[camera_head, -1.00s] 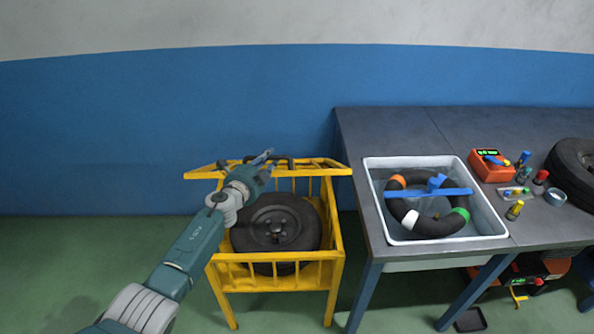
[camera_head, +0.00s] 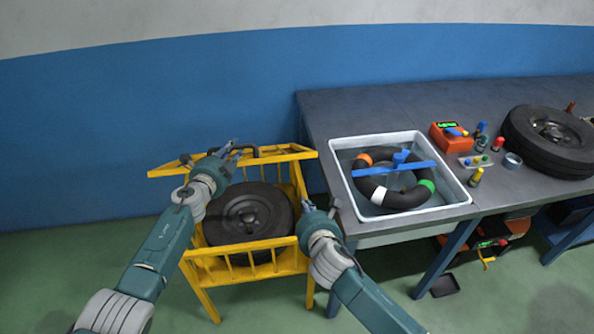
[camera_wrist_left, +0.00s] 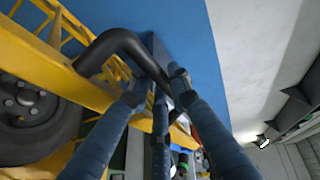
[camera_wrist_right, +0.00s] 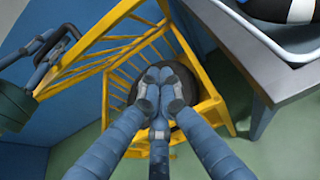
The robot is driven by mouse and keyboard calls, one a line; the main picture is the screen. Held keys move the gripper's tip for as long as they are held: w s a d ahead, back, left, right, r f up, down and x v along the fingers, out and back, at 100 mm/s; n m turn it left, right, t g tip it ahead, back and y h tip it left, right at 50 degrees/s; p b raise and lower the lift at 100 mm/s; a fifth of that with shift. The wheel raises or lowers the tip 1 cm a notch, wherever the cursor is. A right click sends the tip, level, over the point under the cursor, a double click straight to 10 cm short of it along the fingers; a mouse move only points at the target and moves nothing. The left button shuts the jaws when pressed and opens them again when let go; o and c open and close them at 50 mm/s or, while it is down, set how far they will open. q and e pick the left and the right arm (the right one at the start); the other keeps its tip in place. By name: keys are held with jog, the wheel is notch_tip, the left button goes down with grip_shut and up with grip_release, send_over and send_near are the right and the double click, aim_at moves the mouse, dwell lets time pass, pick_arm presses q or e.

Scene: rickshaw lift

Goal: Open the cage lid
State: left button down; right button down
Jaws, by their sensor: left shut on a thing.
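The yellow cage (camera_head: 262,243) stands on the floor with a black wheel (camera_head: 250,212) inside. A long yellow top bar (camera_head: 284,153) with a black handle (camera_head: 247,153) runs along its far side; I cannot tell the lid's exact angle. The black handle also shows large in the left wrist view (camera_wrist_left: 122,44). My left gripper (camera_head: 228,150) is shut on this handle. My right gripper (camera_head: 318,205) is over the cage's near right corner, apart from the handle. Its fingertips are together and empty in the right wrist view (camera_wrist_right: 161,84), with the wheel partly hidden behind them.
A grey workbench (camera_head: 335,104) stands right of the cage, close to my right gripper. On it are a white basin (camera_head: 455,207) with a ring-shaped tube (camera_head: 405,199), an orange box (camera_head: 443,137), small bottles and a tire (camera_head: 550,143). Green floor is clear in front of the cage.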

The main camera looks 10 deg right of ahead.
pick_arm(q)
jog(key=shift+r, duration=0.1)
pick_arm(e)
jog(key=w+r+n, duration=0.1)
jog(key=w+r, duration=0.1)
jog(key=w, duration=1)
jog(key=shift+a, duration=0.2)
jog(key=shift+w, duration=0.1)
